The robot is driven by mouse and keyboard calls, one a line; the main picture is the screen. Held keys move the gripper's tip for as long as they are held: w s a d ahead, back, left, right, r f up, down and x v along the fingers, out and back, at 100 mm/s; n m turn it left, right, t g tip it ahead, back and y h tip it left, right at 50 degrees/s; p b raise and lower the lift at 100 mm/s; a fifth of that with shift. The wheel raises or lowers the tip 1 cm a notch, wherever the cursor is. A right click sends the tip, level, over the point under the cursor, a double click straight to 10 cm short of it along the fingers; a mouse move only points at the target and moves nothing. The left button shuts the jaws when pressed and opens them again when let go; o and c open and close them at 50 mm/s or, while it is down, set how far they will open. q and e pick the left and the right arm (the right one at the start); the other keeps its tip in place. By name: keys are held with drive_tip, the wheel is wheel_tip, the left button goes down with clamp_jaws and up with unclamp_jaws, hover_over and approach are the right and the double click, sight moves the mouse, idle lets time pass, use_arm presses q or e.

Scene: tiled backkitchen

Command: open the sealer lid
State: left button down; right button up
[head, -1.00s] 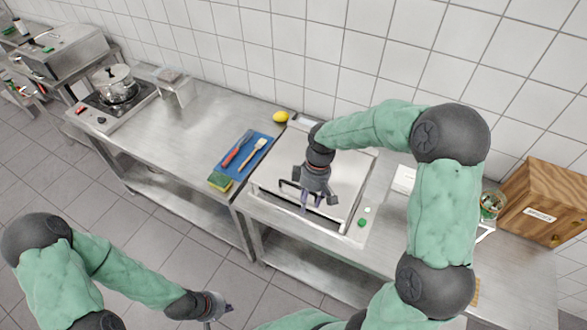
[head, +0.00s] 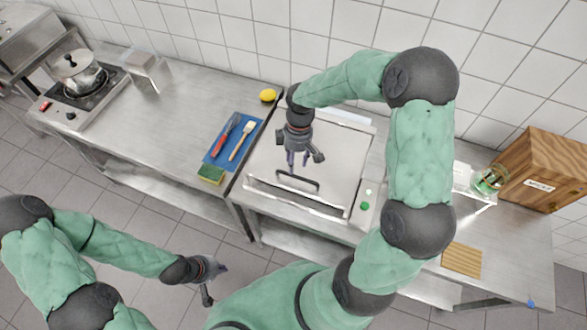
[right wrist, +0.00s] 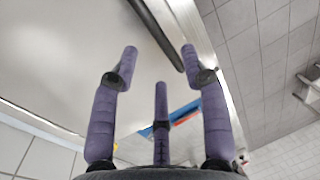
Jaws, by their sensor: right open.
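The sealer is a steel box on the right-hand counter. Its pale grey lid (head: 340,160) lies flat across the top, and a dark bar handle (head: 298,181) sits near its front edge. The lid also fills much of the right wrist view (right wrist: 60,50), with the handle (right wrist: 155,32) crossing at the top. My right gripper (head: 298,160) is open and empty above the lid, just behind the handle. Its purple fingers (right wrist: 160,65) are spread and hold nothing. My left gripper (head: 218,270) is low over the floor in front of the counter, away from the sealer.
A blue mat (head: 234,141) with two utensils, a sponge (head: 210,174) and a lemon (head: 267,96) lie left of the sealer. A wooden box (head: 541,175), a glass jar (head: 490,180) and a wooden board (head: 461,260) are to the right. The tiled wall is close behind.

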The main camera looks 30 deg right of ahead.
drive_tip(key=shift+s+a+f, duration=0.15)
drive_tip(key=shift+f, duration=0.95)
drive_tip(key=shift+s+a+f, duration=0.15)
drive_tip(key=shift+f, duration=0.9)
clamp_jaws()
